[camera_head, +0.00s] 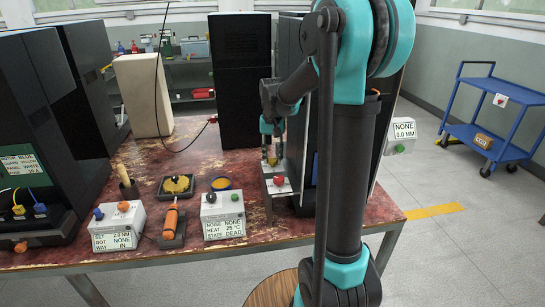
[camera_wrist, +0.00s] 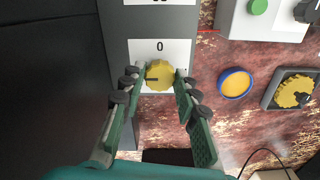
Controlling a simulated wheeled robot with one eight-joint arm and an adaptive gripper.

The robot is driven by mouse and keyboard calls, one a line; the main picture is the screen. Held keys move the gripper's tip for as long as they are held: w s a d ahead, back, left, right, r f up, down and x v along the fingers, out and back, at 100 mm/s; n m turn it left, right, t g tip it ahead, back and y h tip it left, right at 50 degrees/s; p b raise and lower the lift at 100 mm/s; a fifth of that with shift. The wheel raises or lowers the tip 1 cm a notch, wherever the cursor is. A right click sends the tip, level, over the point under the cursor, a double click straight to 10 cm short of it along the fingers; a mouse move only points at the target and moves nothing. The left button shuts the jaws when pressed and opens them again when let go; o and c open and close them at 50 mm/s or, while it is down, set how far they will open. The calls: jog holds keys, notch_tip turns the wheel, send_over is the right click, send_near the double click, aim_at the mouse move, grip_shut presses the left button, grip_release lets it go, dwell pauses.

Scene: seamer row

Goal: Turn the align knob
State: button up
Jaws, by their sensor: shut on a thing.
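A round yellow knob (camera_wrist: 159,75) with a dark pointer line sits on a white plate marked "0" (camera_wrist: 160,47) on a grey panel in the wrist view. The pointer line points left in that view. I cannot read a name on the knob. My gripper (camera_wrist: 160,77) is shut on the knob, one finger on each side. In the head view my gripper (camera_head: 271,135) points down over the knob (camera_head: 272,161), which is partly hidden. A box with a red knob (camera_head: 279,180) stands just in front.
Tall black cabinets flank the table. A blue cart (camera_head: 492,108) stands at the right.

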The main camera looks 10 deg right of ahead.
aim_at(273, 159)
jog(key=shift+n, duration=1.1)
jog(key=o, duration=1.1)
jog(key=shift+o, duration=0.2)
jog(key=shift+r, duration=0.1)
notch_tip(273, 159, up, 12)
